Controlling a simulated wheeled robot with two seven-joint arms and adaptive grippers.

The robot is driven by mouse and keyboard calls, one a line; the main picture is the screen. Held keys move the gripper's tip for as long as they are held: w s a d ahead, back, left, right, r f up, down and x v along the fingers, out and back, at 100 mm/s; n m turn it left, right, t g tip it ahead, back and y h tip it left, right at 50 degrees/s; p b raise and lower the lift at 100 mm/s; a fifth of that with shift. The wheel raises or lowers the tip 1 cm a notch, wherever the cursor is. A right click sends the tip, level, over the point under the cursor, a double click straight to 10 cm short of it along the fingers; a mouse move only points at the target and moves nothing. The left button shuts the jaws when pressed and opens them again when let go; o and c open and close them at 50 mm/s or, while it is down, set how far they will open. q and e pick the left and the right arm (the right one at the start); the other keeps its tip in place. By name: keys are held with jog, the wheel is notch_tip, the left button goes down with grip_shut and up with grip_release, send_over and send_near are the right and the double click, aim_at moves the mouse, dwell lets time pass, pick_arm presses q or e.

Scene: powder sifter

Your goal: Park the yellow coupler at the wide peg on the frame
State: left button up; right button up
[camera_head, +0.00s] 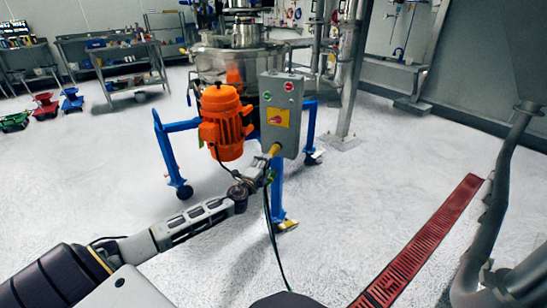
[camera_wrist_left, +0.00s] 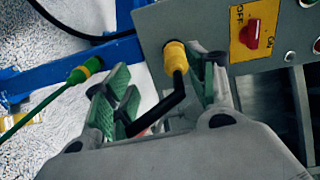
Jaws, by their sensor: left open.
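The yellow coupler (camera_wrist_left: 175,57) is at the lower edge of the grey control box (camera_wrist_left: 205,22), with a bent black cable below it. In the head view the coupler (camera_head: 274,150) is small, under the box's front corner. My left gripper (camera_wrist_left: 160,78) is open, its green-padded fingers on either side of the coupler and cable, the right finger closer. In the head view my left gripper (camera_head: 264,173) is just below the box. The blue frame (camera_wrist_left: 85,65) runs left of the box. I cannot make out the wide peg clearly. My right gripper is out of view.
An orange motor (camera_head: 225,122) stands left of the box. A black cable (camera_head: 270,225) hangs to the floor. Open floor lies left and right.

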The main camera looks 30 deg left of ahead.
aim_at(274, 151)
pick_arm(q)
jog(key=shift+w+d+r+m+t+h+b, duration=0.1)
jog(key=shift+d+r+m+t+h+b, duration=0.15)
jog(key=shift+r, duration=0.2)
jog(key=shift+w+d+r+m+t+h+b, duration=0.1)
jog(key=shift+d+r+m+t+b, duration=0.1)
jog(key=shift+r+b, duration=0.15)
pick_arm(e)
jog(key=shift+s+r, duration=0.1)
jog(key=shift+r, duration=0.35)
pick_arm(q)
jog(key=w, duration=0.4)
jog(key=shift+w+a, duration=0.2)
jog(key=shift+a, duration=0.2)
jog(key=shift+w+a+b, duration=0.1)
jog(key=shift+w+b, duration=0.3)
jog(key=shift+w, duration=0.2)
jog(key=shift+w+a, duration=0.1)
jog(key=shift+w, duration=0.6)
jog(key=shift+w+a+b, duration=0.15)
jog(key=shift+w+b, duration=0.2)
jog(key=shift+w, duration=0.5)
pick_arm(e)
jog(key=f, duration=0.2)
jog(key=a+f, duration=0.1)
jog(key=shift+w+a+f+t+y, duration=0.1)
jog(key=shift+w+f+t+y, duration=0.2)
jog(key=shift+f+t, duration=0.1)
